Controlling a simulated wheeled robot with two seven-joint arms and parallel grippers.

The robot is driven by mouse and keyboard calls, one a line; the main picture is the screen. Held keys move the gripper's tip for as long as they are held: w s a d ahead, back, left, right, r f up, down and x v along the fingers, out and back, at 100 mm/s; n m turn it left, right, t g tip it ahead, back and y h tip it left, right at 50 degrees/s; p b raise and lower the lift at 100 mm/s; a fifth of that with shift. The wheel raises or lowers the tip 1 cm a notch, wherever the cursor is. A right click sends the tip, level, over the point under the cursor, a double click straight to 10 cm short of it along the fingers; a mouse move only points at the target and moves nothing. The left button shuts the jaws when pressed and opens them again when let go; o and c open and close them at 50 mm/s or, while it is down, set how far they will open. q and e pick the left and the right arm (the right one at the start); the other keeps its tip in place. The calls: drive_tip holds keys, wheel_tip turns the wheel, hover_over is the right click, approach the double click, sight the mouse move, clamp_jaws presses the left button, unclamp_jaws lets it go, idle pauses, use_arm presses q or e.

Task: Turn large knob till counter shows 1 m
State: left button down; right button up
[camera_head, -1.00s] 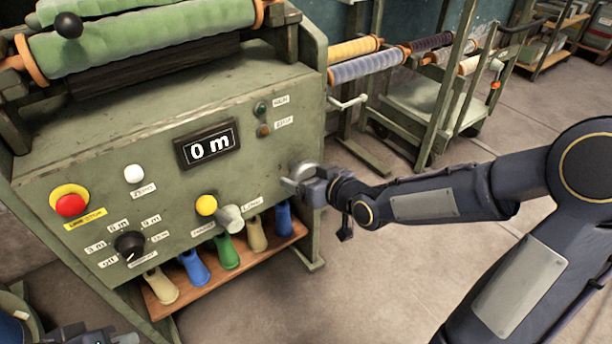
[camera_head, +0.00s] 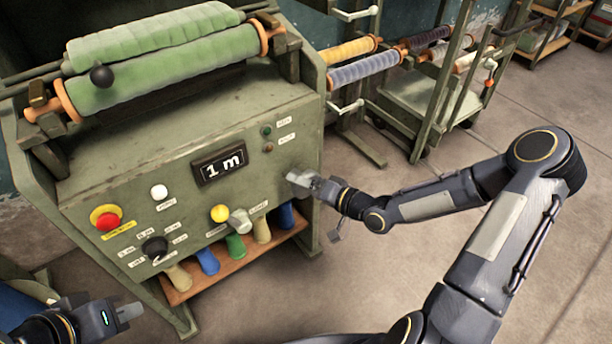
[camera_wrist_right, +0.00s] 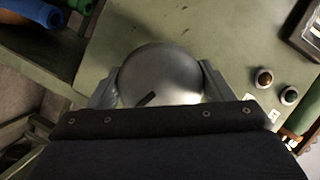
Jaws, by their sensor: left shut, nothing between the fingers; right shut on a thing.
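The counter (camera_head: 219,166) on the green machine panel reads "1 m". The large silver knob (camera_wrist_right: 160,75) fills the middle of the right wrist view, with a dark mark near its lower edge. My right gripper (camera_head: 299,179) is at the right end of the panel, its fingers on both sides of the knob and shut on it. In the head view the gripper mostly hides the knob. My left gripper (camera_head: 124,315) is at the lower left, away from the panel; it looks shut and empty.
The panel also has a red stop button (camera_head: 108,221), a white button (camera_head: 159,192), a yellow button (camera_head: 220,213), a grey lever knob (camera_head: 240,221) and a black selector (camera_head: 155,247). A green fabric roll (camera_head: 165,62) lies on top. A trolley (camera_head: 425,100) stands behind right. Floor at right is clear.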

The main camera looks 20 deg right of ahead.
drive_tip(key=shift+m+y+p, duration=0.35)
drive_tip(key=shift+m+y, duration=0.15)
drive_tip(key=shift+m, duration=0.5)
drive_tip(key=shift+m+t+y, duration=0.4)
drive_tip(key=shift+m, duration=0.6)
drive_tip(key=o, duration=1)
drive_tip(key=p+v, duration=0.1)
drive_tip(key=v, duration=0.6)
drive_tip(key=shift+s+d, duration=0.25)
drive_tip(key=shift+s, duration=0.05)
